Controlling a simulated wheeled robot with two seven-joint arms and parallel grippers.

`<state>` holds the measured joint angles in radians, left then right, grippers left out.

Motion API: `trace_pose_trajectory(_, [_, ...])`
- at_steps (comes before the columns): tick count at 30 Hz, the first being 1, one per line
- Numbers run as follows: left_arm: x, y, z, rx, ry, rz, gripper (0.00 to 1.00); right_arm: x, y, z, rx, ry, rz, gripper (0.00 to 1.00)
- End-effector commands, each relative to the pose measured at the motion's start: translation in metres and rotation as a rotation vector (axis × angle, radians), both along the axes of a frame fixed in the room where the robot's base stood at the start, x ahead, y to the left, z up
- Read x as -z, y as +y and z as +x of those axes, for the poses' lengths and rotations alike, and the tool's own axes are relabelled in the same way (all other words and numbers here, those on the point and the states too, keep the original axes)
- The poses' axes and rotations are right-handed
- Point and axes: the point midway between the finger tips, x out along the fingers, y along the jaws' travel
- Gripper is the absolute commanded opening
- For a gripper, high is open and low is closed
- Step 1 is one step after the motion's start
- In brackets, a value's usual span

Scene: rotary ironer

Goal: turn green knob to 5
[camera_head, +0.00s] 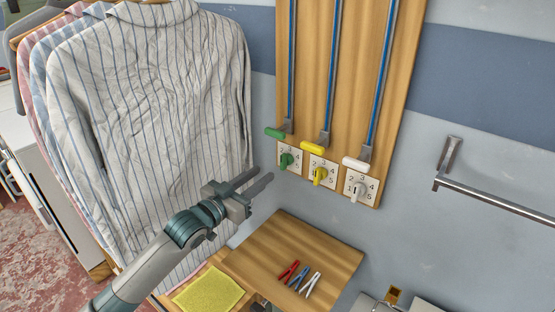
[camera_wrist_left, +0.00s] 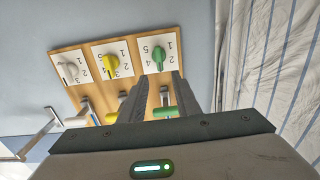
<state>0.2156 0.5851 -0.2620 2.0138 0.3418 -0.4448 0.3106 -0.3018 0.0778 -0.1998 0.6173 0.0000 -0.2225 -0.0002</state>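The green knob (camera_head: 286,160) sits on a white numbered dial plate, the leftmost of three on a wooden wall board (camera_head: 350,60). In the left wrist view the green knob (camera_wrist_left: 158,55) shows upside down, just beyond the fingertips, with digits around it. I cannot tell which digit it points to. My left gripper (camera_head: 266,176) is in front of the board, a little left of and below the green knob. Its two dark fingers are apart with nothing between them; they also show in the left wrist view (camera_wrist_left: 157,86). The right gripper is not in view.
Yellow (camera_head: 320,174) and white (camera_head: 356,190) knobs are right of the green one. Green (camera_head: 274,133), yellow (camera_head: 312,148) and white (camera_head: 356,164) handles hang above them. Striped shirts (camera_head: 150,110) hang at left. A wooden shelf (camera_head: 330,245) with clothespins is below.

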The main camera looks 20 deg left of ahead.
Motion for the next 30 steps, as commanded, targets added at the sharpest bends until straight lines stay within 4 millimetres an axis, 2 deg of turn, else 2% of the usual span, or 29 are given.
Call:
trace_pose_trajectory(3, [-0.003,-0.008,0.022,-0.001,0.0,-0.002,0.3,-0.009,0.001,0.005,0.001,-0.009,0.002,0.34])
trace_pose_trajectory(9, [-0.003,-0.02,0.053,0.0,-0.001,-0.001,0.3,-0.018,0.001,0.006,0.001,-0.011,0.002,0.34])
trace_pose_trajectory(15, [-0.001,-0.027,0.074,0.0,0.0,-0.001,0.3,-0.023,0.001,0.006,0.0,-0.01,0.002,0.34])
trace_pose_trajectory(29, [0.0,-0.03,0.081,0.0,0.0,0.0,0.3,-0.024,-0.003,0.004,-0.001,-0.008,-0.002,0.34])
trace_pose_trajectory(30, [0.0,-0.03,0.081,0.0,0.0,0.0,0.2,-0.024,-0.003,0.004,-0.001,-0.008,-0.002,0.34])
